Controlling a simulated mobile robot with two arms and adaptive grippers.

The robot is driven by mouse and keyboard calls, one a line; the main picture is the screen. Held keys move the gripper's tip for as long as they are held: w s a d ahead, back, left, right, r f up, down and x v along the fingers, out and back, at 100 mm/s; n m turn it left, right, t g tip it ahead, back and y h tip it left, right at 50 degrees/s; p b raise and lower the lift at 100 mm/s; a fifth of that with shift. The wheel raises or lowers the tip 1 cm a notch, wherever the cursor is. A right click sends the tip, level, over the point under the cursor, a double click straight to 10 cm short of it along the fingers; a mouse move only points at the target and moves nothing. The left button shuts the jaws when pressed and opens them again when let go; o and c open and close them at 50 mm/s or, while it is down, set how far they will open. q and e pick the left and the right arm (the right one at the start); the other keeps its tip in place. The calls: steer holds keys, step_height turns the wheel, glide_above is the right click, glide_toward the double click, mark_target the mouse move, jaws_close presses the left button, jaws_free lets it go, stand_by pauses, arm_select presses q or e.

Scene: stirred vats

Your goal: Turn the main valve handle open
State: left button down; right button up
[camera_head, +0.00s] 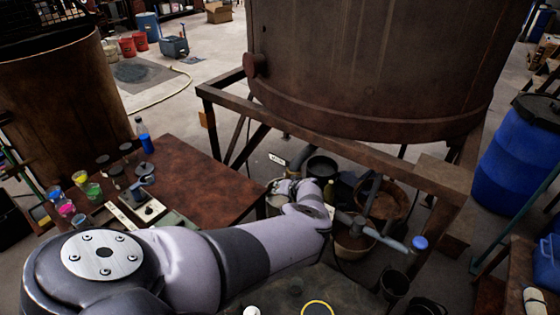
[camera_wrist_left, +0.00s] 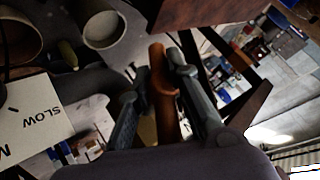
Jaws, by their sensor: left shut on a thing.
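In the left wrist view, an orange-brown bar (camera_wrist_left: 160,88), which looks like the valve handle, stands between the two dark fingers of my left gripper (camera_wrist_left: 158,72). The fingers are shut on it, one on each side. The handle cannot be made out there, hidden by the arm and gripper. My right gripper is not in view.
The rusty vat (camera_head: 380,65) stands on a metal frame (camera_head: 330,155) above the gripper. Buckets (camera_head: 322,167) and a grey pipe with a blue end (camera_head: 380,235) are beneath. A brown table (camera_head: 190,170) with small jars is at left. Blue barrels (camera_head: 515,155) stand at right.

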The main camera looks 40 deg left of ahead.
arm_select(q)
steer(key=shift+w+d+h+p, duration=0.2)
steer(key=shift+d+h+p, duration=0.2)
steer(key=shift+h, duration=0.7)
steer(key=shift+w+r+n+t+h, duration=0.1)
steer(key=shift+n+t+h, duration=0.25)
steer(key=shift+h, duration=1.35)
steer(key=shift+d, duration=0.1)
steer(key=c, duration=1.6)
jaws_free()
steer(key=shift+w, duration=0.1)
steer(key=shift+o, duration=1.4)
steer(key=shift+s+a, duration=0.2)
steer(key=shift+s, duration=0.05)
steer(key=shift+f+y, duration=0.2)
steer(key=shift+y, duration=0.2)
